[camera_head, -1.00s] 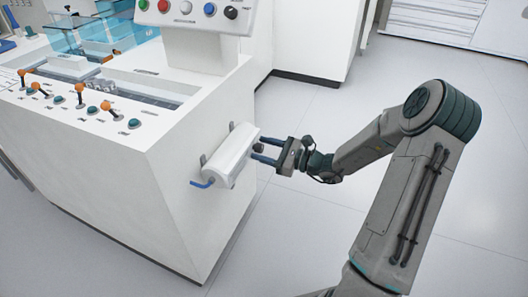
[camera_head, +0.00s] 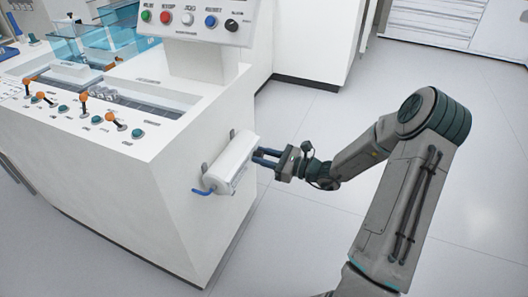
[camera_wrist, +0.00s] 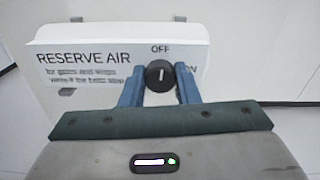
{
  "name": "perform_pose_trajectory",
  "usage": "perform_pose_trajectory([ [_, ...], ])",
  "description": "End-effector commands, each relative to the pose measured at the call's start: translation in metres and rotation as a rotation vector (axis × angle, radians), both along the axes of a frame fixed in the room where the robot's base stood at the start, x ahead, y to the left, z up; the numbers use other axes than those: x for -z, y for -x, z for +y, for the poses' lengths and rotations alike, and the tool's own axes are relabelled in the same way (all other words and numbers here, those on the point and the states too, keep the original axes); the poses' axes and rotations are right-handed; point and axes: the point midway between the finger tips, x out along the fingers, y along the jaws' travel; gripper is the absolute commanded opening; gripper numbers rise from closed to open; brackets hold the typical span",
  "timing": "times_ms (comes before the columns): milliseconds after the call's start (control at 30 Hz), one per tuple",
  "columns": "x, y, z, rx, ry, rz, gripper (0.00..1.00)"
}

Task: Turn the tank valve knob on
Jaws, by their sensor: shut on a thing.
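The tank (camera_head: 232,163) is a white cylinder on the side wall of the white console, with a blue spout at its lower left end. In the wrist view its white face (camera_wrist: 70,83) reads RESERVE AIR, with OFF above the knob and ON to the right, partly covered by a finger. The black valve knob (camera_wrist: 159,75) has a white pointer mark standing upright, toward OFF. My gripper (camera_head: 261,158) reaches the tank from the right. In the wrist view my gripper's blue fingers (camera_wrist: 159,88) are shut on the knob, one on each side.
The white console (camera_head: 185,185) carries several orange-topped levers (camera_head: 82,98) and green buttons. A panel (camera_head: 205,22) with coloured knobs stands above its back right. Clear floor (camera_head: 310,240) lies to the right of the console.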

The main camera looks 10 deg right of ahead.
Motion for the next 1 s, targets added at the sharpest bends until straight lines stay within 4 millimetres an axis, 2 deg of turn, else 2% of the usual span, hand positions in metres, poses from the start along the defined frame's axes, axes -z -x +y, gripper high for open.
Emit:
perform_pose_trajectory([
  [33,-0.0066,0.0003,0.0001,0.0,-0.019,0.028,0.06],
  [167,-0.0082,0.0003,0.0002,-0.001,-0.08,0.114,0.06],
  [1000,-0.0035,-0.0003,-0.0008,0.0,-0.547,0.757,0.06],
])
